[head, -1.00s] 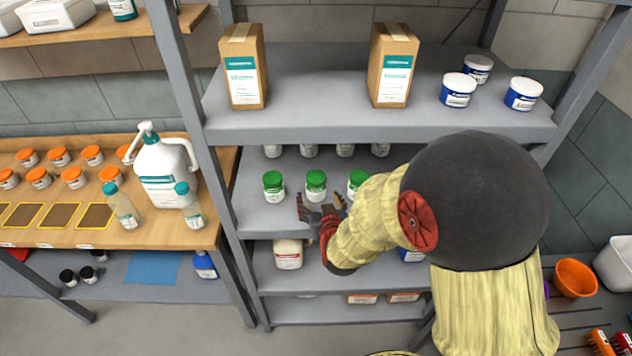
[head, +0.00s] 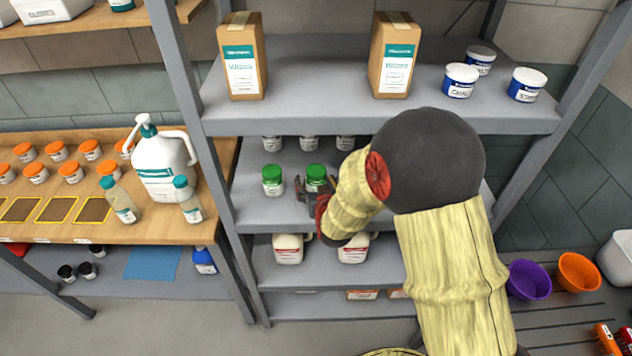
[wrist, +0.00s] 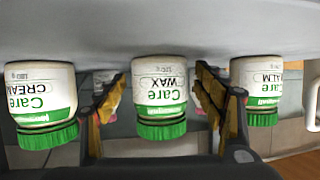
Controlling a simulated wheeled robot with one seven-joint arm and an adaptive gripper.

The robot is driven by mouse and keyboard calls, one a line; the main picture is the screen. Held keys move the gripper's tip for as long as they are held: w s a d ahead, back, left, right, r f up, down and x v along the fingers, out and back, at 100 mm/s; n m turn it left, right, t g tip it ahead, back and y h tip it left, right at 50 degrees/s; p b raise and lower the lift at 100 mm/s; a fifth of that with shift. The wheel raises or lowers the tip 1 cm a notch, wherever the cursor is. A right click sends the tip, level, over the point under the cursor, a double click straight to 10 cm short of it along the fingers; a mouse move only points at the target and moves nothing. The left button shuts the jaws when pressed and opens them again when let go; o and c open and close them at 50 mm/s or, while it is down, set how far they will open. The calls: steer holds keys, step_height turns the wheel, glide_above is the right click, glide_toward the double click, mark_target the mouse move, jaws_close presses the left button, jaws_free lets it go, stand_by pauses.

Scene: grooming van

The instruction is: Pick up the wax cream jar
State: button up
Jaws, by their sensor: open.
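A white jar with a green lid, labelled WAX (wrist: 160,88), stands on the middle grey shelf. It shows upside down in the wrist view, and its lid (head: 316,171) shows in the head view. My gripper (head: 313,190) is open at this jar. In the wrist view one finger shows on each side of the jar, with a gap at both sides. Similar green-lidded jars flank it: one labelled CREAM (wrist: 40,95), at left in the wrist view, and one labelled BALM (wrist: 257,85), at right. The BALM jar appears to be the left one (head: 272,180) in the head view.
White jars (head: 308,143) stand behind in a row. The upper shelf (head: 330,85) overhangs, holding two cardboard boxes (head: 242,60) and blue-and-white tubs (head: 461,80). White jugs (head: 288,248) stand on the shelf below. A grey post (head: 190,120) rises at left.

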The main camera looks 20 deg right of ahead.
steer(key=shift+c, duration=0.8)
steer(key=c, duration=1.3)
